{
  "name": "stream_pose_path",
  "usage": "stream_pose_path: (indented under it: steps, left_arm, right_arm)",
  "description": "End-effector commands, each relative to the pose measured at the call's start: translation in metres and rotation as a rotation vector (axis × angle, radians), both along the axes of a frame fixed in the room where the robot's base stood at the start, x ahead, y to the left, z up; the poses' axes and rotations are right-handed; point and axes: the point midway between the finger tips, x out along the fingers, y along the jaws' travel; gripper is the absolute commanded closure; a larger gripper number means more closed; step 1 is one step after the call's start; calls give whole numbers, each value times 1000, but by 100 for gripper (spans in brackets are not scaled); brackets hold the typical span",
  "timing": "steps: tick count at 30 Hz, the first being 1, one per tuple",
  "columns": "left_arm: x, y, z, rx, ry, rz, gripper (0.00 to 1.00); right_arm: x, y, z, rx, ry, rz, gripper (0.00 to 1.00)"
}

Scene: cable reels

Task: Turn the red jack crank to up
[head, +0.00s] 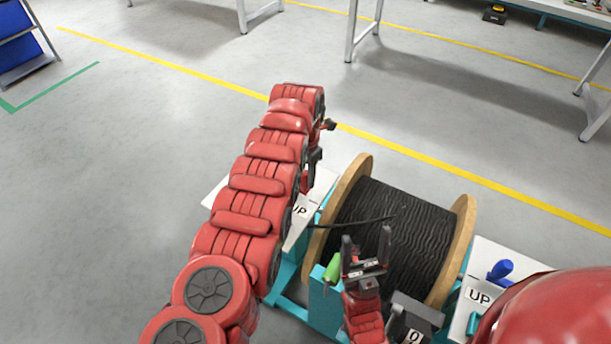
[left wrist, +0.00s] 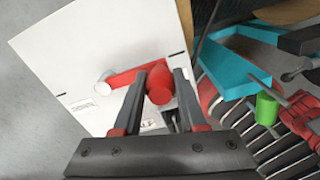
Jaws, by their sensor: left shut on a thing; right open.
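The red jack crank shows in the left wrist view as a red arm (left wrist: 125,78) on a white panel (left wrist: 88,42). It runs from a pale pivot on the left to a round red knob (left wrist: 160,88) on the right. My left gripper (left wrist: 163,72) is shut on the knob, one finger on each side. In the head view my left arm hides the crank and most of that gripper; part of the white panel with an "UP" label (head: 300,211) shows beside it. My right gripper (head: 366,248) is open and empty in front of the reel.
A wooden reel (head: 350,190) of black cable (head: 400,220) sits in a teal stand (head: 325,308). A green handle (head: 332,268) is close to my right gripper. A second white panel (head: 505,252) with a blue crank (head: 500,270) stands to the right. Open floor lies at left.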

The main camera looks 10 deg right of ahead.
Motion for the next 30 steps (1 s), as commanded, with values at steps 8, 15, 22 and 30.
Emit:
stream_pose_path:
  steps: [8, 15, 22, 30]
  left_arm:
    - [0, -2, 0, -4, -1, -2, 50]
    - [0, -1, 0, -2, -1, 0, 29]
    - [0, -1, 4, -2, -3, -1, 29]
    - [1, -2, 55, -4, -6, -1, 29]
  right_arm:
    - [0, 0, 0, 0, 0, 0, 29]
    - [0, 0, 0, 0, 0, 0, 29]
    - [0, 0, 1, 0, 0, 0, 29]
    - [0, 0, 5, 0, 0, 0, 29]
